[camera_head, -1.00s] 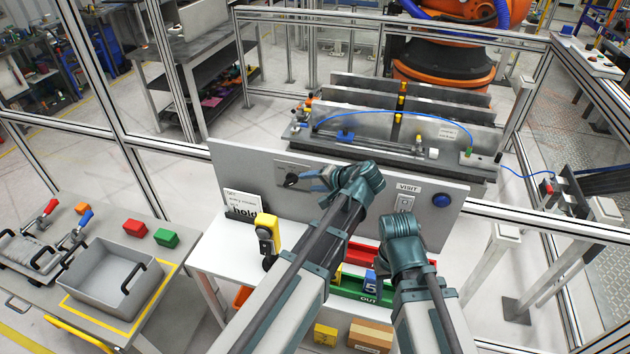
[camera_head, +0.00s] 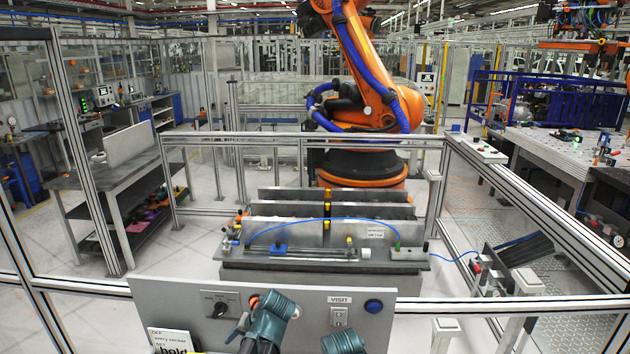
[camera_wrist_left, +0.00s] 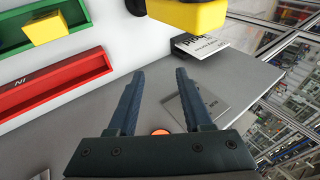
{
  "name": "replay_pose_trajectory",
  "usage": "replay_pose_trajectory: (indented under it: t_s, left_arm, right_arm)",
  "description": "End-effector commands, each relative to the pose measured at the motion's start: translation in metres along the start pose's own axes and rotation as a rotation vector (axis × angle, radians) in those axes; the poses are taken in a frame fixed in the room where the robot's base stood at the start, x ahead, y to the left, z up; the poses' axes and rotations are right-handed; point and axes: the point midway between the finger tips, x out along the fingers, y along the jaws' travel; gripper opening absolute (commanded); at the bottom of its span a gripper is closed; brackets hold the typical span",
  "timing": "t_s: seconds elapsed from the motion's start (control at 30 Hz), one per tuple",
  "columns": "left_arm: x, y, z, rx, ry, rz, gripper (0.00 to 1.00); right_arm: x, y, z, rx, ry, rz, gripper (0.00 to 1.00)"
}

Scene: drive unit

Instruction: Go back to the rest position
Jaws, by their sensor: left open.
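My left gripper (camera_head: 238,328) is low in the head view, in front of the grey panel (camera_head: 160,305), just right of and below the black rotary switch (camera_head: 218,304). In the left wrist view its two dark fingers (camera_wrist_left: 158,78) stand apart with nothing between their tips.
A blue button (camera_head: 374,306) sits on the panel's right. A hold card (camera_head: 171,341) stands lower left. The left wrist view shows a red IN tray (camera_wrist_left: 50,84), a yellow block (camera_wrist_left: 45,28) in a green tray, and a yellow object (camera_wrist_left: 190,13) near the fingertips. Fence rails stand behind the panel.

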Motion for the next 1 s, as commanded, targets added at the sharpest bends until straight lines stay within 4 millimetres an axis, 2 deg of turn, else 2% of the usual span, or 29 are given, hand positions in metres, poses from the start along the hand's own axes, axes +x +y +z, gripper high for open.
replay_pose_trajectory:
  t_s: [0.03, 0.1, 0.3, 0.5, 0.6, 0.77, 1.0]
  left_arm:
    - [0.003, 0.004, 0.022, -0.022, -0.032, 0.071, 0.5]
    - [0.005, 0.014, 0.038, -0.044, -0.064, 0.162, 0.5]
    - [0.0, 0.037, 0.072, -0.094, -0.126, 0.374, 0.5]
    - [-0.013, 0.057, 0.098, -0.136, -0.161, 0.558, 0.5]
    - [-0.003, 0.084, 0.101, -0.084, -0.163, 0.55, 0.5]
    - [0.003, 0.116, 0.111, -0.012, -0.168, 0.538, 0.5]
    - [0.016, 0.174, 0.134, 0.117, -0.175, 0.514, 0.5]
  right_arm:
    - [0.0, 0.0, 0.0, 0.0, 0.0, 0.0, 0.5]
    - [0.0, 0.0, 0.0, 0.0, 0.0, 0.0, 0.5]
    - [0.0, 0.0, 0.0, 0.0, 0.0, 0.0, 0.5]
    - [0.0, 0.0, 0.0, 0.0, 0.0, 0.0, 0.5]
    - [0.023, -0.002, -0.001, -0.001, 0.0, 0.0, 0.5]
    - [0.047, -0.004, -0.003, -0.004, 0.0, 0.001, 0.5]
    - [0.092, -0.008, -0.005, -0.009, 0.0, 0.002, 0.5]
